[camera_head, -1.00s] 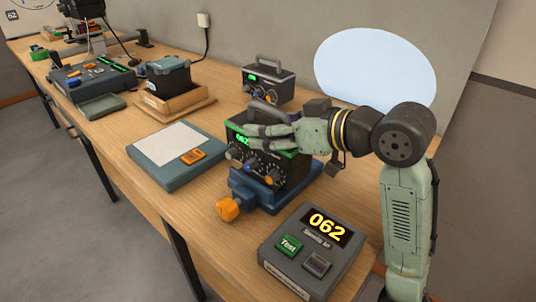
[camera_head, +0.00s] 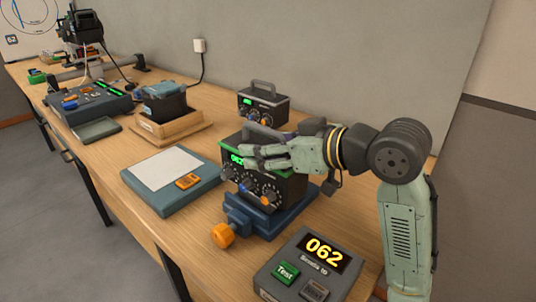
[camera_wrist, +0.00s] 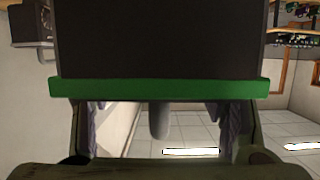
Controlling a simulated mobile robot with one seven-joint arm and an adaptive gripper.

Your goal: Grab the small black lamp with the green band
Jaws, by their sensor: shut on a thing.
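The black lamp with a green band (camera_head: 262,183) is a box with knobs, a green display and a grey top handle, and it stands on a blue base (camera_head: 262,218). My gripper (camera_head: 262,156) reaches in from the right and is shut on it near its top, its fingers across the upper front. In the wrist view, the lamp's dark body (camera_wrist: 160,40) and green band (camera_wrist: 160,88) fill the upper middle, with my fingers (camera_wrist: 160,135) below at both sides. Its exact contact points are hidden. A smaller similar black box (camera_head: 262,107) stands behind it.
An orange knob (camera_head: 222,236) sticks out of the blue base. A box reading 062 (camera_head: 290,285) is in front at right. A blue pad (camera_head: 150,192) with a white sheet and a wooden tray (camera_head: 150,137) lie to the left. The wall is behind.

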